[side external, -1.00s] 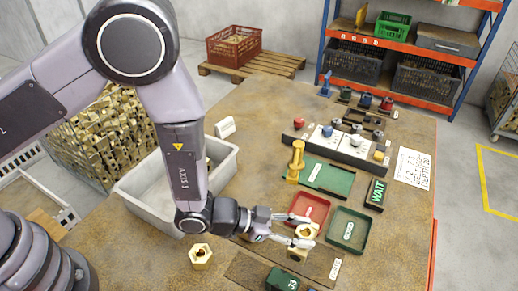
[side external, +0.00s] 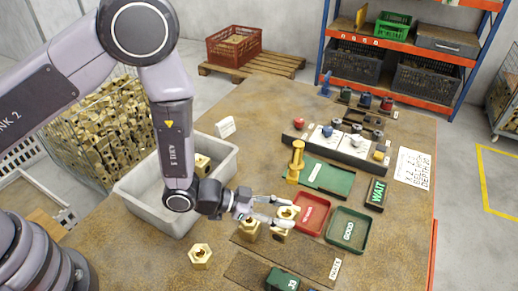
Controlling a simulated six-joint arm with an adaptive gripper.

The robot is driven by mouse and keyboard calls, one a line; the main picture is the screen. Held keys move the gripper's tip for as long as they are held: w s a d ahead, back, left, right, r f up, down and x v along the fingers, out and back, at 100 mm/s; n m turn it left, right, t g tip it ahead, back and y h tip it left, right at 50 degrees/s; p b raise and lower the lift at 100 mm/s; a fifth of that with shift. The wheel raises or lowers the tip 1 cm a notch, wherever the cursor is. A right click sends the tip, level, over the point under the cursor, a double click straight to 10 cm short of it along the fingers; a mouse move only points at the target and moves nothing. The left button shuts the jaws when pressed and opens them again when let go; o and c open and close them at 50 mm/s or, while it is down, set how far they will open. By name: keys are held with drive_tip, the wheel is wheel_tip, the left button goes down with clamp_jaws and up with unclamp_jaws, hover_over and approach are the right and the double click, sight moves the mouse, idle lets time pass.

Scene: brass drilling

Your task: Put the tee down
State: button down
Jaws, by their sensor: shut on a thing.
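My gripper (side external: 287,211) is shut on a brass tee (side external: 280,234). The tee's round end shows between the fingertips and its body hangs below them. It is over the brown table, just left of the red tray (side external: 312,214). I cannot tell whether its underside touches the table. A second brass piece (side external: 250,231) stands close to its left, partly under my wrist. A third brass piece (side external: 200,256) with a round hole stands apart at the front left.
A green GOOD tray (side external: 347,229) is to the right, with a WAIT sign (side external: 376,193) behind it. A grey bin (side external: 140,197) holding brass is at the left. A dark green block (side external: 283,280) is at the front.

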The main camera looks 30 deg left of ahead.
drive_tip(key=shift+w+f, duration=0.1)
drive_tip(key=shift+f, duration=3.5)
drive_tip(key=shift+f, duration=0.1)
drive_tip(key=c, duration=0.7)
unclamp_jaws()
drive_tip(key=shift+f, duration=0.1)
drive_tip(key=v, duration=0.7)
drive_tip(key=shift+a+r, duration=0.2)
drive_tip(key=shift+r, duration=0.05)
